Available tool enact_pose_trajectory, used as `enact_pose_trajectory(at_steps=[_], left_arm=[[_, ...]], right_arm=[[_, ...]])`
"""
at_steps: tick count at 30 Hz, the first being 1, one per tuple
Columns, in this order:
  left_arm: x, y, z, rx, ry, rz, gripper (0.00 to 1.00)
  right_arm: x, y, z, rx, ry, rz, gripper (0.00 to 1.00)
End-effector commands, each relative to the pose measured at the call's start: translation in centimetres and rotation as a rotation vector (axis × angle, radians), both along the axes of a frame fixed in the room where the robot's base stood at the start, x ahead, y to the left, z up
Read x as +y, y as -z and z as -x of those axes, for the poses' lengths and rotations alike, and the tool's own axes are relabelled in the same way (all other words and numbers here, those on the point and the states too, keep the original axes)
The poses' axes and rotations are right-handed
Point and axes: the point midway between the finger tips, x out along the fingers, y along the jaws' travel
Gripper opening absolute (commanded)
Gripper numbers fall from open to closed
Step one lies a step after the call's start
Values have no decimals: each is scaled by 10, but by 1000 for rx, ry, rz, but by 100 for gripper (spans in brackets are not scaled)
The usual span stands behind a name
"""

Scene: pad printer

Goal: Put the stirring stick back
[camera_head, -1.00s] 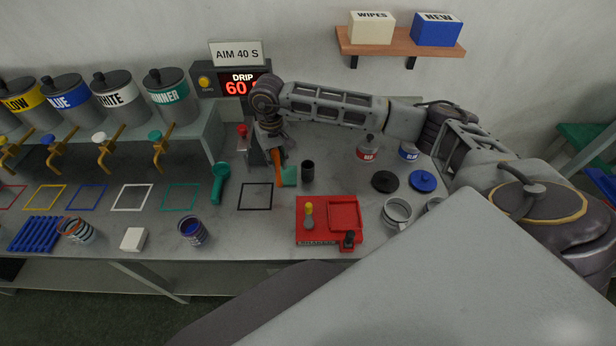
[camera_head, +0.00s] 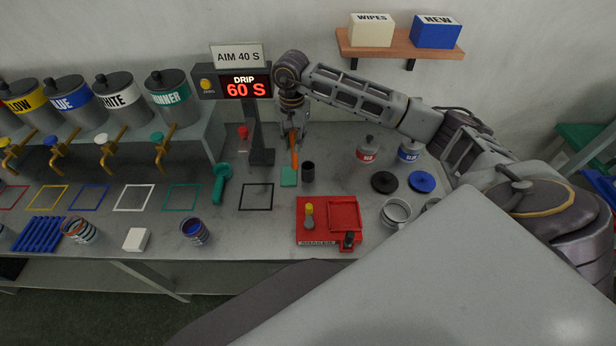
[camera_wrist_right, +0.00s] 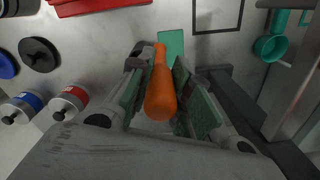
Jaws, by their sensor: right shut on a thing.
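The orange stirring stick (camera_head: 294,152) is in my right gripper (camera_head: 293,132), above the back of the bench. It hangs nearly upright, its lower end in line with a flat teal pad (camera_head: 289,177); I cannot tell how high above it. In the right wrist view the orange stick (camera_wrist_right: 160,97) sits between the two fingers of my right gripper (camera_wrist_right: 158,75), with the teal pad (camera_wrist_right: 172,44) beyond it. A small dark open cup (camera_head: 308,171) stands just right of the pad, apart from the stick. My left gripper is not in view.
The drip display (camera_head: 247,88) reads 60 S on a dark post (camera_head: 259,140) left of my gripper. A red shaker base (camera_head: 329,221) lies in front. Red and blue ink cans (camera_head: 367,149) stand right. A blue-filled cup (camera_head: 195,231) stands front left. The black outlined square (camera_head: 257,197) is empty.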

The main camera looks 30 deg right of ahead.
Motion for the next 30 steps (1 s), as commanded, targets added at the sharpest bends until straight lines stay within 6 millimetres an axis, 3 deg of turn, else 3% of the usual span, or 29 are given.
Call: enact_pose_trajectory(at_steps=[15,30], left_arm=[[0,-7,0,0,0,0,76],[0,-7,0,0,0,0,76]], right_arm=[[-42,-25,2,4,467,4,0],[-48,-28,3,4,531,5,0]])
